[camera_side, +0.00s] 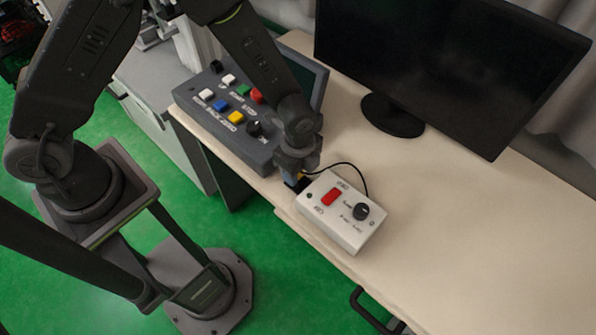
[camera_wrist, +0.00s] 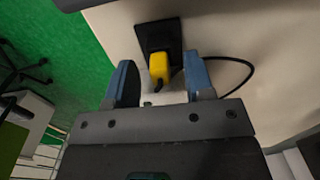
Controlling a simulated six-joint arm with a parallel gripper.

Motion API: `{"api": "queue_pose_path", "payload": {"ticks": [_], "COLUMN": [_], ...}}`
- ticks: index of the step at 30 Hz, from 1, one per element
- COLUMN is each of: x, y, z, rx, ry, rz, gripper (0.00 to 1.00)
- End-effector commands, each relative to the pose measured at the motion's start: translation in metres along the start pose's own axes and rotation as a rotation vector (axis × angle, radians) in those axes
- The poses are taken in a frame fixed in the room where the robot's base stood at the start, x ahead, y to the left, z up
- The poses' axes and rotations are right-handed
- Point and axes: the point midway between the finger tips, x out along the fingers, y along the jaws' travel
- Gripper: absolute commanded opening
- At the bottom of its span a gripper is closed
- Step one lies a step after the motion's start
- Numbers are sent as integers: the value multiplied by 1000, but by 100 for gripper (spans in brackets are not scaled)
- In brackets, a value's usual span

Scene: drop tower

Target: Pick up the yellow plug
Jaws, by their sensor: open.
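The yellow plug (camera_wrist: 158,66) sits at a black socket block (camera_wrist: 158,33) in the wrist view. My gripper (camera_wrist: 160,78) is open, with one blue-grey finger on each side of the plug. Gaps show between the plug and both fingers. In the side view my gripper (camera_side: 294,178) points down at the table's front edge, beside a white control box (camera_side: 341,211). There the plug is mostly hidden by my gripper. A black cable (camera_side: 352,166) arcs from near my gripper to the back of the white box.
The white box has a red switch (camera_side: 331,197) and a black knob (camera_side: 362,211). A grey button panel (camera_side: 225,115) stands left of my gripper, close to my arm. A monitor (camera_side: 450,60) stands at the back. The table (camera_side: 480,230) is clear to the right.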

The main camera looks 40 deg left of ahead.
Motion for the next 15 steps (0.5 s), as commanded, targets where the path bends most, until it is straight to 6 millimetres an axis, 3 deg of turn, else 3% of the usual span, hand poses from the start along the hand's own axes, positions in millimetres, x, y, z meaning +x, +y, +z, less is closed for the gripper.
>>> {"api": "queue_pose_path", "payload": {"ticks": [9,15], "x": [7,7], "y": [0,0], "z": [0,0], "rx": [-1,-1], "ry": [0,0], "rz": [-1,-1], "gripper": [48,30]}}
